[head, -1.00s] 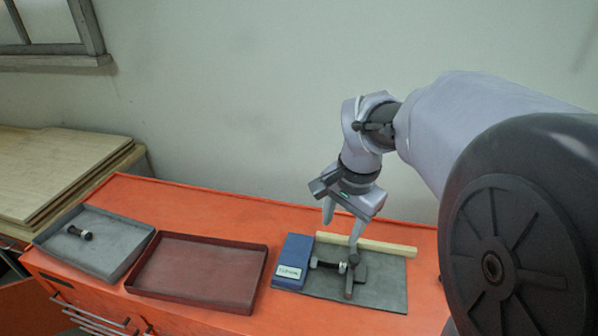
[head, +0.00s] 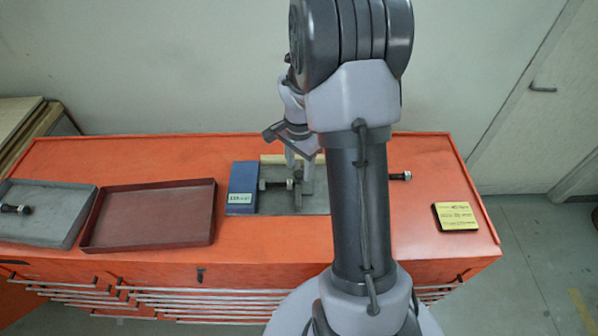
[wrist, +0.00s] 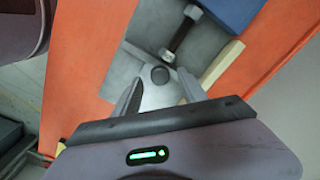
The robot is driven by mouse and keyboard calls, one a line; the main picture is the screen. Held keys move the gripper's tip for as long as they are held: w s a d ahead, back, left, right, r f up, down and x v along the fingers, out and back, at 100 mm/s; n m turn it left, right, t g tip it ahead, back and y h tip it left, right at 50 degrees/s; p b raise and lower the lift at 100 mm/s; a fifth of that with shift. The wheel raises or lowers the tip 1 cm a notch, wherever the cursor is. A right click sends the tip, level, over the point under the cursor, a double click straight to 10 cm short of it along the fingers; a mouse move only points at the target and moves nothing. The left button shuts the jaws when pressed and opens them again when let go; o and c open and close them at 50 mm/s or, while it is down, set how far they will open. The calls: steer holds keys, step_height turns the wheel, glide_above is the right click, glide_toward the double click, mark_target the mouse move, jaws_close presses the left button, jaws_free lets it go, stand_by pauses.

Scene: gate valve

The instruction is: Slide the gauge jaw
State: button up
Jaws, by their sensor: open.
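The gauge lies on the orange bench top: a grey plate (head: 240,209) with a labelled blue block (head: 242,182) at its left end. A bolt (head: 276,184) lies between the blue block and the dark sliding jaw (head: 298,199). The wrist view shows the jaw's round dark knob (wrist: 160,74) and the bolt (wrist: 183,32) beyond it. My gripper (head: 299,177) is open, pointing down over the jaw. In the wrist view its fingers (wrist: 158,88) stand on either side of the jaw near the knob; whether they touch it I cannot tell. My arm hides the plate's right part.
A wooden strip (head: 272,159) runs along the plate's back. An empty dark red tray (head: 150,241) and a grey tray (head: 45,237) holding a bolt (head: 16,209) are at the left. Another bolt (head: 400,176) and a yellow card (head: 456,216) lie at the right.

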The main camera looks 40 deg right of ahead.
steer(key=shift+f, duration=0.9)
jaws_close()
stand_by(0.8)
